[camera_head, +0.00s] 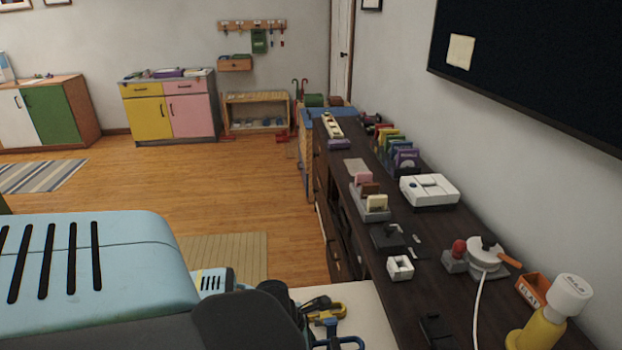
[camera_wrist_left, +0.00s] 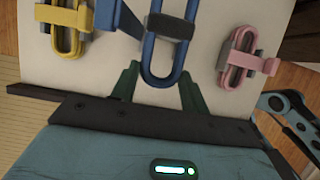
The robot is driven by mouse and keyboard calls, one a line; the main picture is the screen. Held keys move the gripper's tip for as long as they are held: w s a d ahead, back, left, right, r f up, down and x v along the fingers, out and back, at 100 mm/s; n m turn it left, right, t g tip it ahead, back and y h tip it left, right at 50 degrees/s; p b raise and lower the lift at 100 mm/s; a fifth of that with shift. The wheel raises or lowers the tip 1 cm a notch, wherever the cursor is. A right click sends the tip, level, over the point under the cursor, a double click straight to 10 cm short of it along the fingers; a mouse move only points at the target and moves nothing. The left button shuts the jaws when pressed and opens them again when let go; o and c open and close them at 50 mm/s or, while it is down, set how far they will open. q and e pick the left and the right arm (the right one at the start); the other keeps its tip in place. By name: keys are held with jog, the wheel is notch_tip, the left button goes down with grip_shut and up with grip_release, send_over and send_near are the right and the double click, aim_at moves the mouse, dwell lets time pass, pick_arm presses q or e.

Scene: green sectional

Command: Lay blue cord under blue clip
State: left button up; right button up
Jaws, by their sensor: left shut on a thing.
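In the left wrist view, the blue cord (camera_wrist_left: 149,62) is a long narrow loop over a white board (camera_wrist_left: 110,62). In the head view, my dark arm link hides most of this spot. My right gripper cannot be made out.
A yellow cord and clip (camera_wrist_left: 66,22) lie left of the blue ones, and a pink cord and clip (camera_wrist_left: 240,58) lie right. A long dark counter (camera_head: 385,215) with several toys runs along the right wall. The wooden floor (camera_head: 240,180) is open at the middle left.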

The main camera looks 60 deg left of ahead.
jog(key=shift+w+r, duration=0.1)
